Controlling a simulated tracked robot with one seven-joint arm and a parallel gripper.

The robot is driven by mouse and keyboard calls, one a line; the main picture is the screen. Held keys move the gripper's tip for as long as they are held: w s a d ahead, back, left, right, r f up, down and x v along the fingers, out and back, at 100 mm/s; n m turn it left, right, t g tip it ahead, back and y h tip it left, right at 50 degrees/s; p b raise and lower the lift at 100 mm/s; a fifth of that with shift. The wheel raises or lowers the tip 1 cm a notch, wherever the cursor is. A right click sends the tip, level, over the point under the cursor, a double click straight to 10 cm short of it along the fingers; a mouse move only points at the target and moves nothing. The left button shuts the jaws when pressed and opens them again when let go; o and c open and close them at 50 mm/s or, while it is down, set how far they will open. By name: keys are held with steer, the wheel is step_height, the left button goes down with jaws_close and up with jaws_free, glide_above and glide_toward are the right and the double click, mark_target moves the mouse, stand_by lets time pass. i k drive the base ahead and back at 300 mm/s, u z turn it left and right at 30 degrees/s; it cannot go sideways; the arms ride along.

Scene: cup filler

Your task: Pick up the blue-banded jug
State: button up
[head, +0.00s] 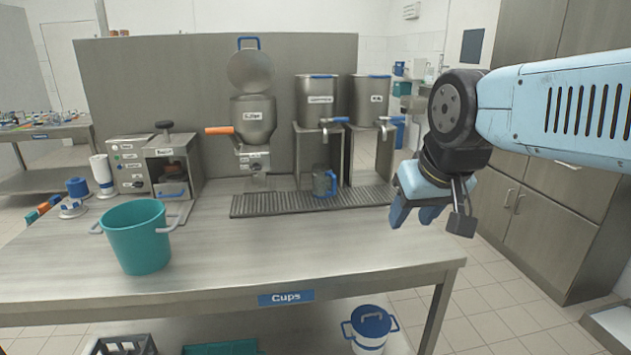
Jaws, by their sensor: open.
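A teal bucket (137,240) stands at the table's left front. Steel urns (318,101) and a hopper (253,118) with an orange handle stand behind the grate. A small machine (170,165) stands at left. The middle front of the steel table (330,240) is clear.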

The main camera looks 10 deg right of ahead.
mark_target(323, 179)
steer(key=i, duration=0.95)
